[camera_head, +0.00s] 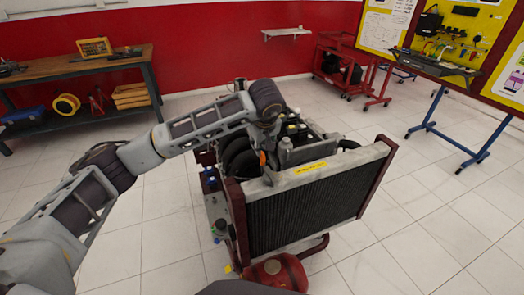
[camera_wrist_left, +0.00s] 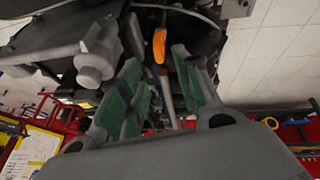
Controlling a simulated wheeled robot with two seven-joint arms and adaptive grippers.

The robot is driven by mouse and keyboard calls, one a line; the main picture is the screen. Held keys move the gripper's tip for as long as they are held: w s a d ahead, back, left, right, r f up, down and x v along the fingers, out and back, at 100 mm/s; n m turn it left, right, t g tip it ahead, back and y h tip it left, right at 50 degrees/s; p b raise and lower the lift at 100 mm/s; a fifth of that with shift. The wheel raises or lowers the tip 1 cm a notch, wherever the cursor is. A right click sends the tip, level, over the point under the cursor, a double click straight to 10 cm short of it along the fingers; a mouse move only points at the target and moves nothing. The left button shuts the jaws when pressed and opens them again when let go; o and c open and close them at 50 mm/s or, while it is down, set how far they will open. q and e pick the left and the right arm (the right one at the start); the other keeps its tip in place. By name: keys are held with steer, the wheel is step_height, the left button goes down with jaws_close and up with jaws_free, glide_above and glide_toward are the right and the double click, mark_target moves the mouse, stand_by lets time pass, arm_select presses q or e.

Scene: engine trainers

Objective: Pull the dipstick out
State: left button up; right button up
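The dipstick handle (camera_head: 262,158) is a small orange piece near the front of the engine, just below my left gripper (camera_head: 268,138). In the left wrist view the orange handle (camera_wrist_left: 159,45) lies between and just past the tips of my left gripper (camera_wrist_left: 157,62). The two green-padded fingers are apart, with a visible gap on both sides of the handle, so the gripper is open. I cannot tell whether either finger touches it. The dipstick's lower part is hidden among the engine parts. My right gripper is in neither view.
The engine trainer has a large radiator (camera_head: 310,200) at its front and a red tank (camera_head: 275,273) low down. A workbench (camera_head: 80,68) stands at the back left. A yellow tool board (camera_head: 455,40) stands at the right. The tiled floor around the trainer is clear.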

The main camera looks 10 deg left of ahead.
mark_target(263, 158)
arm_select(q)
steer(key=shift+x, duration=2.65)
jaws_close()
